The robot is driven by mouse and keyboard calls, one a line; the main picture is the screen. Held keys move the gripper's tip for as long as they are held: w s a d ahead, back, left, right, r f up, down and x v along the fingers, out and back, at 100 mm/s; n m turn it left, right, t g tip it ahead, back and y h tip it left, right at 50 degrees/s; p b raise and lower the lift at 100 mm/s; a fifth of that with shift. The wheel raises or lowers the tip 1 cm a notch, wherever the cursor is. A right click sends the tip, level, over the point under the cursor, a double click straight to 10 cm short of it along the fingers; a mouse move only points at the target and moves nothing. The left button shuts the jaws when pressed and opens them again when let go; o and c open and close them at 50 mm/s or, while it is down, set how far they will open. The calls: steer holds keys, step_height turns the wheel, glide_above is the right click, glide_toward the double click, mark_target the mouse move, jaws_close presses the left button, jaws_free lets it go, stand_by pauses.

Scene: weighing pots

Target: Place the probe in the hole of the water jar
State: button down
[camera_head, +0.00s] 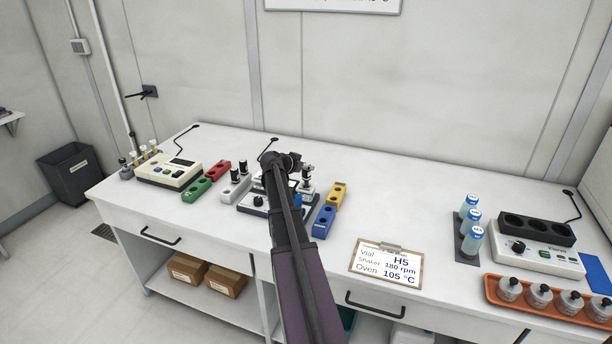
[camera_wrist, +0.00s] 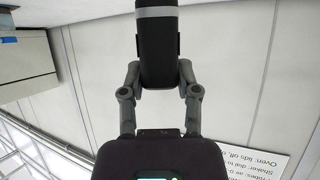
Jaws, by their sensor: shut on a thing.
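My gripper (camera_wrist: 158,62) is shut on a black cylinder (camera_wrist: 157,45) with a light grey band, which looks like the probe. Its far end runs out of the top of the wrist view. In the head view my gripper (camera_head: 304,168) is over the middle of the bench, and my arm hides most of what it holds. A small grey jar with a dark top (camera_head: 123,170) stands at the bench's left end beside a meter (camera_head: 169,172); it may be the water jar, but I cannot be sure. It is well left of my gripper and apart from it.
A clipboard (camera_head: 386,262) lies right of my arm. Blue-capped bottles (camera_head: 470,225) stand farther right.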

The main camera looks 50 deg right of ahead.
steer(key=shift+f+b, duration=1.1)
steer(key=shift+f, duration=0.3)
steer(key=shift+f, duration=0.1)
steer(key=shift+c, duration=1.7)
jaws_free()
steer(key=shift+a+r+p, duration=0.35)
steer(key=shift+a+r, duration=0.1)
steer(key=p+v, duration=0.5)
steer(key=v, duration=0.6)
steer(key=shift+a+f, duration=0.1)
